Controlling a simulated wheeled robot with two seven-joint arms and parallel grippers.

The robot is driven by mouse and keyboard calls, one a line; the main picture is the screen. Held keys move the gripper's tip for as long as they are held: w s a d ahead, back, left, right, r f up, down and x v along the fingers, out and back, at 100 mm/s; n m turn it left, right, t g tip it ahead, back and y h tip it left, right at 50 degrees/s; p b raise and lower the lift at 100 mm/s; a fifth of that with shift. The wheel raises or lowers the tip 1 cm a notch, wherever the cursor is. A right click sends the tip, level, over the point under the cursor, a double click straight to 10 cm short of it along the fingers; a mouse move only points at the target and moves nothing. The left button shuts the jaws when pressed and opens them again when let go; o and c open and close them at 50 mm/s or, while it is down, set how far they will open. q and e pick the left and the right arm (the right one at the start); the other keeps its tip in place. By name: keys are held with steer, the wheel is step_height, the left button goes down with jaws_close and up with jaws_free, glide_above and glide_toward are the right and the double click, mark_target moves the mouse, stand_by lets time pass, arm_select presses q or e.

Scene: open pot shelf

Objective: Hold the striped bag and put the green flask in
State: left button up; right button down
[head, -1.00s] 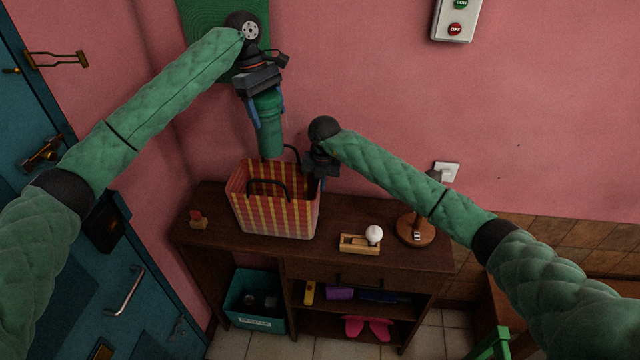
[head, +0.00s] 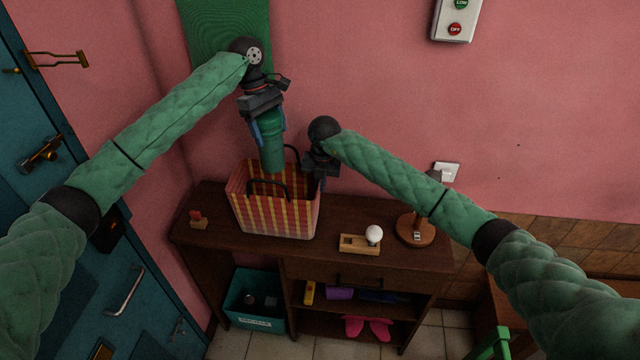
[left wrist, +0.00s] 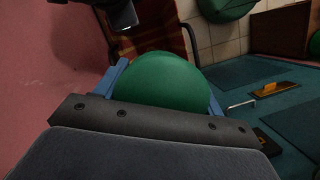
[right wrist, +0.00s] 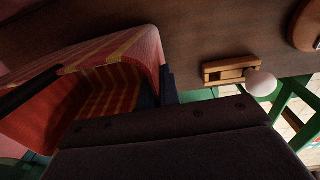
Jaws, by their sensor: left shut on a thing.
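The striped bag (head: 275,215), red and yellow with dark handles, stands upright and open on the shelf top. My left gripper (head: 268,122) is shut on the green flask (head: 272,150), which hangs upright with its lower end at the bag's mouth; I cannot tell how far inside it is. In the left wrist view the flask's round green top (left wrist: 160,80) sits between blue fingers. My right gripper (head: 318,175) is at the bag's right rim. In the right wrist view its fingers (right wrist: 157,92) are close together on the bag's side wall (right wrist: 140,50).
A wooden block holder with a white ball (head: 373,233) and a round wooden stand (head: 415,230) are right of the bag. A small red item (head: 197,216) is at the left. A teal bin (head: 254,298) and pink slippers (head: 368,328) are below.

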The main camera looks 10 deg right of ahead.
arm_select(q)
steer(key=shift+f, duration=0.9)
steer(key=o, duration=1.3)
steer(key=shift+o, duration=0.2)
steer(key=shift+r, duration=0.1)
steer(key=v, duration=1.1)
steer(key=shift+w+r, duration=0.1)
steer(key=shift+r, duration=0.25)
